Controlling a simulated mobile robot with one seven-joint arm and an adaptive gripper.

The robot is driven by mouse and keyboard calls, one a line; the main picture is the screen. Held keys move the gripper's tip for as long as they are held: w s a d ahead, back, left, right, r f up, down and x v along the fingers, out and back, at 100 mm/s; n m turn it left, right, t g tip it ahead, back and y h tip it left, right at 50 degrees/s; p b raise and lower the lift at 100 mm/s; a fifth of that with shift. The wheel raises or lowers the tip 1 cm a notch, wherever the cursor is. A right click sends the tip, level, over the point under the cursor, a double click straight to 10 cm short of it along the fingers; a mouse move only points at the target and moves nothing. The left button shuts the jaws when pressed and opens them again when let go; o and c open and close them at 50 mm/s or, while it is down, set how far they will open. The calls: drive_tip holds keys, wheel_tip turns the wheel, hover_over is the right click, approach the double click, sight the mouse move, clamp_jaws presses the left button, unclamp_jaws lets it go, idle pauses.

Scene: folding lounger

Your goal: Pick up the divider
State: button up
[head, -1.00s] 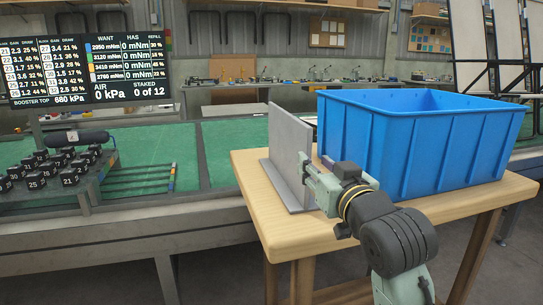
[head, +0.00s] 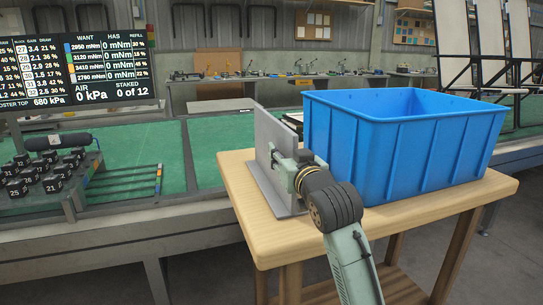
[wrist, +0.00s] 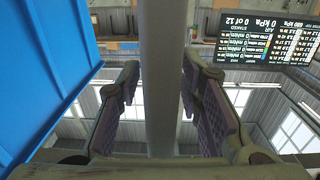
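The divider is a grey upright plate (head: 272,135) on a flat foot, standing on the wooden table beside the blue bin. My gripper (head: 290,168) is at the plate's near side. In the wrist view, the divider (wrist: 164,60) runs between the two fingers of my gripper (wrist: 164,95). The fingers are apart, one on each side of the plate, with gaps visible along the pads. Whether the fingertips touch the plate cannot be told. The lower part of the plate is partly hidden by my gripper in the head view.
The blue bin (head: 400,145) stands close to the right of the divider on the wooden table (head: 390,222). A green-topped bench (head: 205,160) with black numbered blocks (head: 50,170) is behind and left. The table's front left corner is bare.

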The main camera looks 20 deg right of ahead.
drive_tip(key=shift+c, duration=0.5)
clamp_jaws()
idle(0.4)
